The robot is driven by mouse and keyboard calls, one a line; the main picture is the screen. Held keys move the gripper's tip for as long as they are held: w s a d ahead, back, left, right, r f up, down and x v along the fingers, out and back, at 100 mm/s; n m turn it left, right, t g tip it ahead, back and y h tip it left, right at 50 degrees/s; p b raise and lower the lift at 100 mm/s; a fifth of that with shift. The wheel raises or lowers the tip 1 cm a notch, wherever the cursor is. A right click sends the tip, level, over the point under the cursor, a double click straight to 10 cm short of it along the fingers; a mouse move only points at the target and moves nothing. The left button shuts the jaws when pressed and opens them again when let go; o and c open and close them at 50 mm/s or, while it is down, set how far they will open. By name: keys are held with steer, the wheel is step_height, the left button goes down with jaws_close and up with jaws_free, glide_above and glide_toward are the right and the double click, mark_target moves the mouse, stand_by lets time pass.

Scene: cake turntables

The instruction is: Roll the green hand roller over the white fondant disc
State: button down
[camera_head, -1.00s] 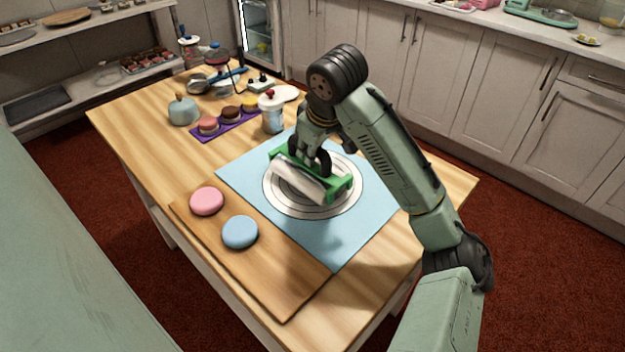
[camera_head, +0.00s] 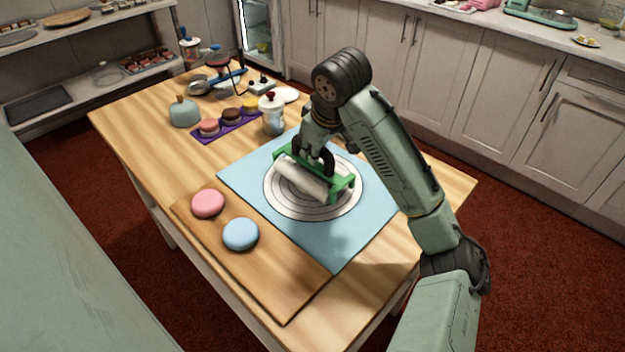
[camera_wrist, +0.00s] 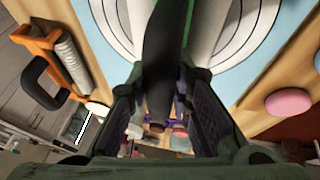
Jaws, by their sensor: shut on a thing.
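The white fondant disc (camera_head: 313,213), marked with dark rings, lies flat on a blue mat (camera_head: 250,188) on the wooden table. The green hand roller (camera_head: 345,190) has a white cylinder (camera_head: 300,182) lying across the disc; it looks to rest on the disc, but the contact line is not clear. My gripper (camera_head: 325,158) is shut on the roller's dark handle from above. In the wrist view, the handle (camera_wrist: 165,65) stands between my fingers and hides part of the disc (camera_wrist: 240,30).
A pink disc (camera_head: 208,203) and a blue disc (camera_head: 240,234) sit on a wooden board (camera_head: 285,285) at the front left. A purple tray (camera_head: 222,131) of small cakes and a jar (camera_head: 272,118) stand behind. The wrist view shows an orange roller (camera_wrist: 65,60) beside the mat.

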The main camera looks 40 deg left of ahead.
steer(key=shift+f, duration=0.3)
steer(key=shift+w+d+f, duration=0.1)
steer(key=shift+w+d, duration=0.05)
steer(key=shift+w, duration=0.5)
steer(key=shift+s, duration=0.1)
steer(key=shift+s+p, duration=0.4)
steer(key=shift+s, duration=0.2)
steer(key=shift+s+p, duration=0.1)
steer(key=shift+p, duration=0.2)
steer(key=shift+s, duration=0.6)
steer(key=shift+w, duration=0.1)
